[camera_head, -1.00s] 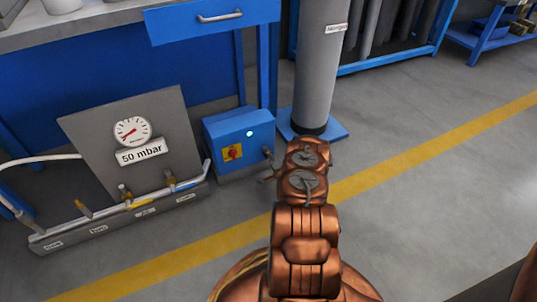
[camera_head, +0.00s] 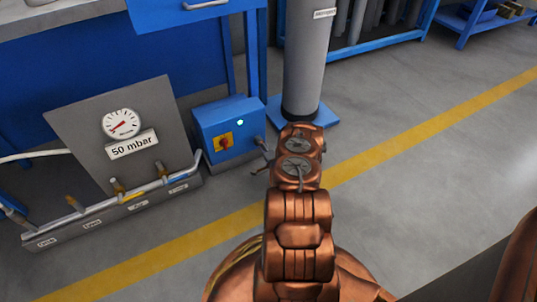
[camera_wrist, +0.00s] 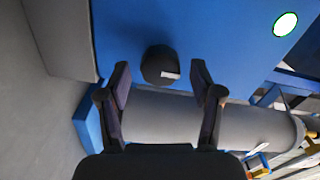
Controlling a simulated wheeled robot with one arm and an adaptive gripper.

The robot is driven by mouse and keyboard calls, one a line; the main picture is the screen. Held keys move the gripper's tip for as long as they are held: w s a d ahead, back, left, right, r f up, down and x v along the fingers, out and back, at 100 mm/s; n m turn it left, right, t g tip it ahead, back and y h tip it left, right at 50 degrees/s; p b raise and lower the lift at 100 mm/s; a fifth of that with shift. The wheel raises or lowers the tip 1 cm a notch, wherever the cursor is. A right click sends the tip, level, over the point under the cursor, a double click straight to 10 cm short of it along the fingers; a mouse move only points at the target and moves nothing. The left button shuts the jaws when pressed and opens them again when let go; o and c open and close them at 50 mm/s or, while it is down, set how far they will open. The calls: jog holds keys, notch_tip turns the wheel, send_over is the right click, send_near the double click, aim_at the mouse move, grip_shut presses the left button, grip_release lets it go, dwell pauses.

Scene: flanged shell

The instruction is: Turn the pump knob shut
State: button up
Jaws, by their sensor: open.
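A dark round knob (camera_wrist: 160,65) with a pale mark sits on a blue face in the wrist view. My gripper (camera_wrist: 160,78) is open and empty, with one dark finger on either side of the knob and a gap to each. My copper arm reaches close to that side and hides most of my gripper there.
A grey cylinder (camera_head: 305,70) on a blue base stands just behind and right of the box. A panel with a gauge (camera_head: 121,123), a "50 mbar" label and a pipe row with several valves stands at left. Open floor lies to the right.

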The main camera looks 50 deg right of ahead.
jog(key=v, duration=1)
jog(key=shift+s, duration=0.2)
jog(key=shift+a, duration=0.1)
